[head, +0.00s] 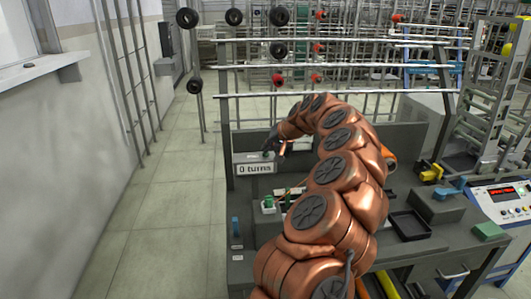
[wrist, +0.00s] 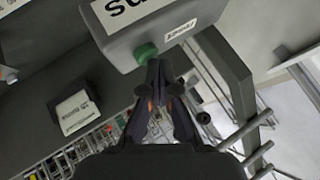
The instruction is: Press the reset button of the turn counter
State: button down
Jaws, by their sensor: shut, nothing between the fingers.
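The turn counter (head: 254,169) is a grey box at the back left of the bench, and its front display reads "0 turns". In the wrist view the counter (wrist: 150,25) appears upside down at the top, with a small label (wrist: 180,32) on its upper face. The green reset button (wrist: 146,54) sticks up from that face beside the label. My gripper (head: 270,150) is shut and empty above the counter. In the wrist view its fingertips (wrist: 158,70) are right by the button; I cannot tell whether they touch it. In the head view the gripper hides the button.
A black tray (head: 410,226), a yellow clamp (head: 432,173) and a blue part (head: 451,187) are on the bench's right side. A device with a red display (head: 503,193) stands farther right. Rails with black and red bobbins (head: 278,50) rise behind. The floor at left is clear.

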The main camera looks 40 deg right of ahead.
jog(key=shift+r, duration=0.85)
jog(key=shift+r+p, duration=0.55)
jog(key=shift+r, duration=2)
